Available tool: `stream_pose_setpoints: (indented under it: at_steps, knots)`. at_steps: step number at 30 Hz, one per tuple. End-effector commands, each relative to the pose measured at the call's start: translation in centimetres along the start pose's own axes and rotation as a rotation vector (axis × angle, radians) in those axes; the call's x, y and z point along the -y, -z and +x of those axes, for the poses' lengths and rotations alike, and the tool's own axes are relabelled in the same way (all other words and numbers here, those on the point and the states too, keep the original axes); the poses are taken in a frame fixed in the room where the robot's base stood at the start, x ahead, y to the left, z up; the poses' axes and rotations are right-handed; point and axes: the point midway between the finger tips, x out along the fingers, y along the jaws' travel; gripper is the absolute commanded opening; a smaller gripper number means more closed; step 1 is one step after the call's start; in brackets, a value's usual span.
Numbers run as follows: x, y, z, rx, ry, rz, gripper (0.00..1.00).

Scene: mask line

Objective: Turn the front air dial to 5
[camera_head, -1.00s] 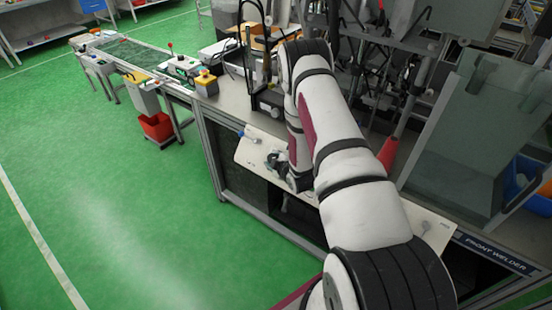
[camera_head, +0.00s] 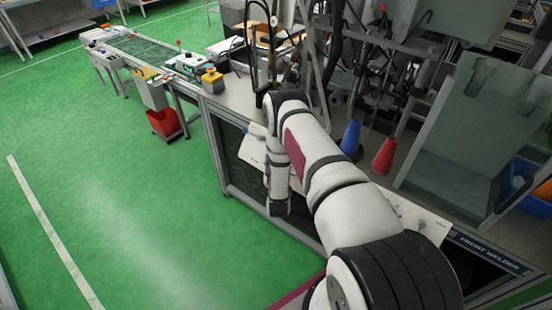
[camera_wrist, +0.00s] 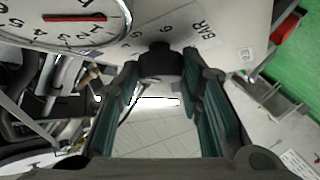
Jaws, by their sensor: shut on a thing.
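The black knob of the air dial (camera_wrist: 160,65) shows in the wrist view on a pale panel, with printed numbers and "BAR" around it. My gripper (camera_wrist: 165,88) has its green-padded fingers on either side of the knob and is shut on it. The knob's pointer mark cannot be made out. A round white gauge (camera_wrist: 68,30) with a red needle is beside it at the upper left. In the head view, my arm hides the gripper and the knob; part of the pale panel (camera_head: 255,152) shows left of the arm.
A blue cone (camera_head: 351,138) and a red cone (camera_head: 385,156) stand on the bench right of my arm. A clear guard (camera_head: 455,135) and the "FRONT WELDER" label (camera_head: 493,254) are at the right. Green floor at the left is open.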

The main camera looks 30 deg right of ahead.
Motion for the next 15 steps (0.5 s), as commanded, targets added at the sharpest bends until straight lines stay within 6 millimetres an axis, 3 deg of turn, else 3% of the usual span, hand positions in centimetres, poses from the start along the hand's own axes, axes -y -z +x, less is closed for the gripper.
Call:
stream_pose_setpoints:
  at_steps: [14, 15]
  knots:
    - [0.31, 0.15, 0.08, -0.003, -0.005, 0.012, 0.06]
    - [0.31, 0.16, 0.09, -0.003, -0.005, 0.012, 0.39]
